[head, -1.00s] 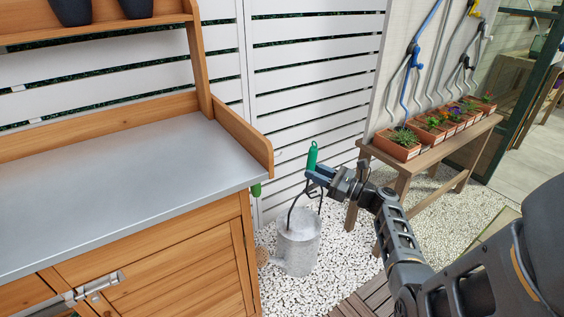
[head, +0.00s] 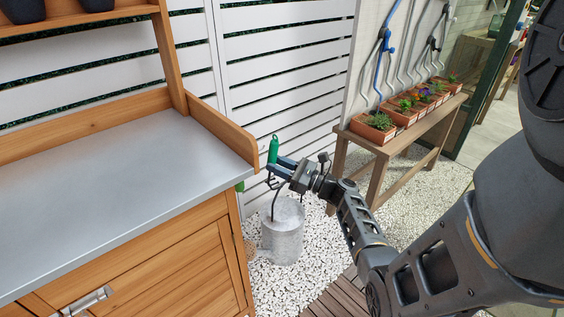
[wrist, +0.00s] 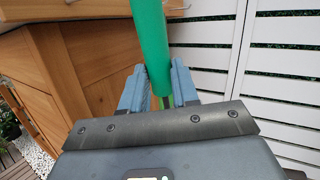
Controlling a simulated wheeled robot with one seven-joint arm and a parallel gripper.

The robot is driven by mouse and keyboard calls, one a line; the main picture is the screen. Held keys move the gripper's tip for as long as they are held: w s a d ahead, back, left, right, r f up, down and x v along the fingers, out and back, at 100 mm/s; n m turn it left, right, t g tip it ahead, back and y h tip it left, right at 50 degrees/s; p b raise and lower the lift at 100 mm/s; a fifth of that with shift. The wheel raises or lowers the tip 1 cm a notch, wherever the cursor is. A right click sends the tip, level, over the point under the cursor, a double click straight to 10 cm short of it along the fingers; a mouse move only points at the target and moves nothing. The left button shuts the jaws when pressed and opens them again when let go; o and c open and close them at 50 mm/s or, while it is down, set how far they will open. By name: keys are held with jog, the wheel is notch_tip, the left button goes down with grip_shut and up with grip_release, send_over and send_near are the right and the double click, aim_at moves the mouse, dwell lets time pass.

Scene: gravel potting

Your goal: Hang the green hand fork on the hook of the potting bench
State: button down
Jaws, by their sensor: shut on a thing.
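The green hand fork (head: 273,149) is in my gripper (head: 276,168), its green handle pointing up. In the wrist view the handle (wrist: 151,45) rises between the two blue-grey fingers of my gripper (wrist: 158,92), which are shut on its lower part. The fork's tines are hard to make out below the fingers. The potting bench (head: 130,190) stands at the left with a grey metal top. My gripper is just right of its right end, apart from it. A small metal piece, perhaps a hook, shows on the bench side (wrist: 182,8).
Another green handle (head: 240,186) hangs at the bench's right side. A metal watering can (head: 283,235) stands on white gravel below my gripper. A white slatted fence (head: 290,70) is behind. A wooden stand (head: 375,155) with planted pots is at the right.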

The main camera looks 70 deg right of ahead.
jog(key=shift+w+a+f, duration=0.2)
jog(key=shift+w+a, duration=0.3)
jog(key=shift+a, duration=0.3)
jog(key=shift+w+a+f, duration=0.2)
jog(key=shift+w+a, duration=0.25)
jog(key=shift+a, duration=0.3)
jog(key=shift+w+a+f, duration=0.2)
jog(key=shift+w+a, duration=0.3)
jog(key=shift+a, duration=0.3)
jog(key=c, duration=0.8)
grip_release()
jog(key=shift+v, duration=3.95)
jog(key=shift+a, duration=0.1)
